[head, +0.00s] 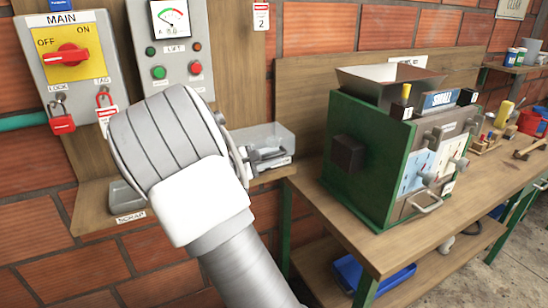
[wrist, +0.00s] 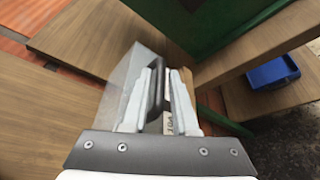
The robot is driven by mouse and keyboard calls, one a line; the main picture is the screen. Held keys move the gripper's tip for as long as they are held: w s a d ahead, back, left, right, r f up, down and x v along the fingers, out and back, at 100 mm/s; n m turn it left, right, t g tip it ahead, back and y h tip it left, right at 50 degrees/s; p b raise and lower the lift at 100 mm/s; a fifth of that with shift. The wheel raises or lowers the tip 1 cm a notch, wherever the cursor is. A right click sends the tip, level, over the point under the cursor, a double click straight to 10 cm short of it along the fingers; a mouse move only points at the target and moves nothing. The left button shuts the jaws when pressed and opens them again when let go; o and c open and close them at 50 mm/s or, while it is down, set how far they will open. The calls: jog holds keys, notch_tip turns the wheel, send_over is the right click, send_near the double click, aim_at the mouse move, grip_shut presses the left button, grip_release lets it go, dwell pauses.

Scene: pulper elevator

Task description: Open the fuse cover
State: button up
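I cannot tell whether the fingers touch the handle. A pale label (wrist: 169,123) shows beside it. The cover looks down; its hinge is not clear.
A green machine (head: 365,160) stands on the workbench (head: 370,240) to the right. The switch panel (head: 70,65) and lift panel (head: 172,60) are on the wall behind my wrist. A grey scrap tray (head: 127,197) is on the shelf at left. A blue bin (wrist: 272,72) sits lower right.

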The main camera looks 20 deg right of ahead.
jog(key=shift+w+d+f, duration=0.1)
jog(key=shift+w+d, duration=0.05)
jog(key=shift+d, duration=0.3)
grip_shut()
dwell(1.2)
